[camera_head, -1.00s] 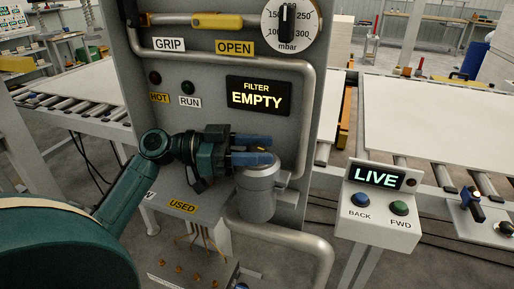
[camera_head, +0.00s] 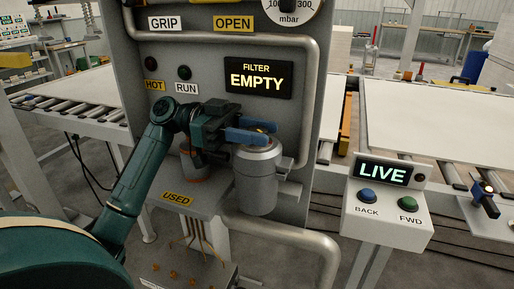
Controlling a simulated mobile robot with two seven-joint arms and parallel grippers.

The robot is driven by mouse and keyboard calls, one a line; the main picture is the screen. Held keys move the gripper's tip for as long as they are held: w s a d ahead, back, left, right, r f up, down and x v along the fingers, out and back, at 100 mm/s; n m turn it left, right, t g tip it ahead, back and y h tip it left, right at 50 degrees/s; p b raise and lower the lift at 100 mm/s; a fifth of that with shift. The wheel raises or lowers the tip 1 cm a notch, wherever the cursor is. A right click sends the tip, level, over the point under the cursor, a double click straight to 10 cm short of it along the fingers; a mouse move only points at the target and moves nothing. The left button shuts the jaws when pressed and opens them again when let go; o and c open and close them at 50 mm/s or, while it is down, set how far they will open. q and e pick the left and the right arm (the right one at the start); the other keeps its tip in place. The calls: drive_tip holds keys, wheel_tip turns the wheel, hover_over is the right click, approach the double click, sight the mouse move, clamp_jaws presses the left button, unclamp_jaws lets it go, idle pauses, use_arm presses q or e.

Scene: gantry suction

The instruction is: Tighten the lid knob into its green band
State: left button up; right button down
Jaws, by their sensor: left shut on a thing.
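The grey filter canister (camera_head: 257,183) stands upright at the panel, with its round lid (camera_head: 258,152) on top. My left gripper (camera_head: 262,131) reaches in from the left, its blue fingers just over the lid. It is shut on the lid knob, which is mostly hidden between the fingers. I cannot make out the green band or where the knob stands against it. My right gripper is not in view.
A grey panel (camera_head: 215,55) with a lit "FILTER EMPTY" display (camera_head: 258,78) stands close behind. A pipe (camera_head: 310,100) curves round the canister's right side. A shelf marked "USED" (camera_head: 177,199) lies left below. A "LIVE" control box (camera_head: 388,205) stands at right.

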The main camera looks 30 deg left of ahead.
sight(257, 128)
use_arm(q)
drive_tip(key=shift+m+g, duration=0.6)
drive_tip(key=shift+g, duration=0.3)
drive_tip(key=o, duration=1)
wheel_tip(257, 128, up, 10)
